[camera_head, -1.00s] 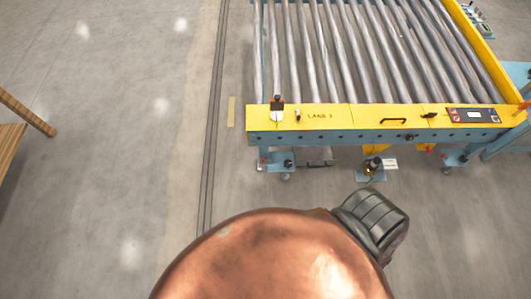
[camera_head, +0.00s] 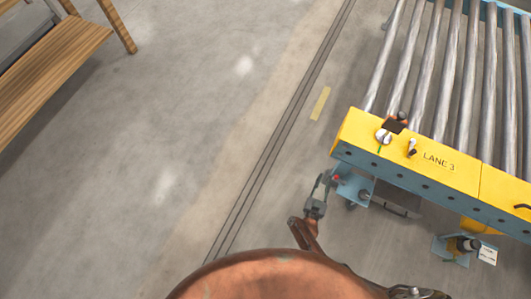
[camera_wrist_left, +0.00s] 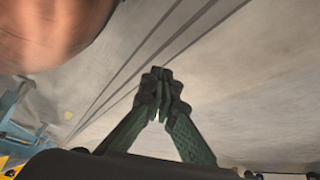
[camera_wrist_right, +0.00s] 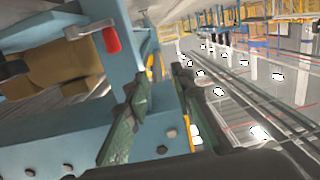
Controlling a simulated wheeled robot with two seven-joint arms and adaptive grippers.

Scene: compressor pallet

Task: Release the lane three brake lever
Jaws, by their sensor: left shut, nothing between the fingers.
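The yellow front beam (camera_head: 465,178) of the conveyor carries the LANE 3 label. At its left end a small black lever-like part (camera_head: 397,122) stands above a white disc (camera_head: 383,136); I take it for the lane three brake lever, but its setting is too small to read. My right gripper (camera_head: 319,189) is low, left of and below that end, apart from the lever. In the right wrist view its fingers (camera_wrist_right: 162,82) are apart and empty, in front of blue frame parts. My left gripper (camera_wrist_left: 160,82) shows only in its wrist view, fingertips together over bare floor.
A red-tipped part (camera_wrist_right: 111,40) and blue beam (camera_wrist_right: 150,145) lie close to my right gripper. Metal rollers (camera_head: 450,70) run behind the yellow beam. A wooden bench (camera_head: 50,70) stands at upper left. The floor between is clear.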

